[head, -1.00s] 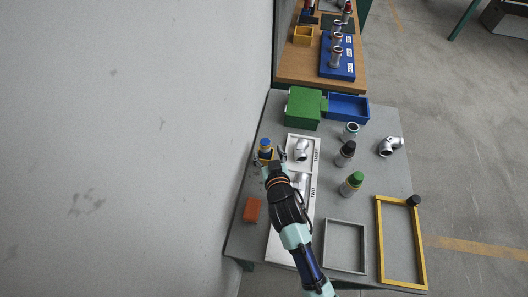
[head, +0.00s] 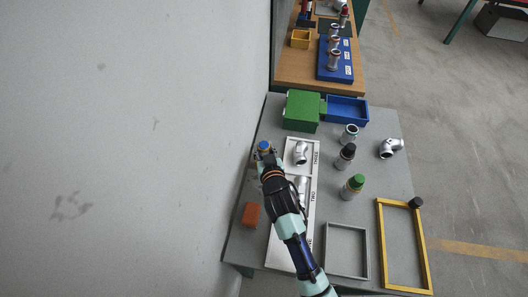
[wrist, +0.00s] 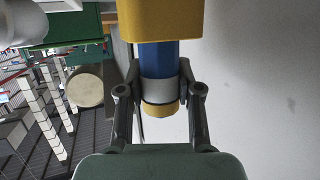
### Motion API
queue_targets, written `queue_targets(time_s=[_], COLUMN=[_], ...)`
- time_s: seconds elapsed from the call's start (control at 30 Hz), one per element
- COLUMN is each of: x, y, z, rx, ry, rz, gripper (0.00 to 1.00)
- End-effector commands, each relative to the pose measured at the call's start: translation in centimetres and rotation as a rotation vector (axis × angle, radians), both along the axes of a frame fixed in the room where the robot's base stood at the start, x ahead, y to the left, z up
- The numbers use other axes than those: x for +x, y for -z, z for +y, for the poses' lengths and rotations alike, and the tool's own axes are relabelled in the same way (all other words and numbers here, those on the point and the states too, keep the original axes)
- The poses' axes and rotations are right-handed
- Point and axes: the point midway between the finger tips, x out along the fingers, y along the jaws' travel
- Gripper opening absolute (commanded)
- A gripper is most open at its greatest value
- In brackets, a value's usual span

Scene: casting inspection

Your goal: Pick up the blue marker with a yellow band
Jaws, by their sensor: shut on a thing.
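The blue marker with a yellow band stands at the far left of the grey table, and its blue top (head: 264,146) shows above my gripper (head: 265,154) in the head view. In the wrist view, its blue body (wrist: 158,58) lies between the two fingers of my gripper (wrist: 160,85), with a wide yellow part above and a grey collar and a small yellowish end below. My gripper is shut on the marker. In the head view the gripper hides its lower part, so I cannot tell whether it touches the table.
A white tray (head: 312,205) with silver pipe fittings lies just right of my arm. A green box (head: 301,110) and blue bin (head: 347,110) stand behind. An orange block (head: 251,214) is nearer. A wall borders the left.

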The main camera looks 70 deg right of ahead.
Motion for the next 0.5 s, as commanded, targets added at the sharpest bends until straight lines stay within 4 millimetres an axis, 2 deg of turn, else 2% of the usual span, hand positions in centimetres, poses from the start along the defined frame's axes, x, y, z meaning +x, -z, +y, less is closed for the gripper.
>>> queue_targets(time_s=[0.13,0.23,0.37,0.5], x=[0.0,0.0,0.0,0.0], y=[-0.8,-2.8,-6.9,-11.9], z=[0.0,0.0,0.0,-0.1], rx=[0.000,-0.003,-0.003,-0.004], ry=[0.000,0.000,0.001,0.000], rz=[-0.001,-0.003,-0.004,-0.004], gripper=[0.00,0.00,0.00,0.00])
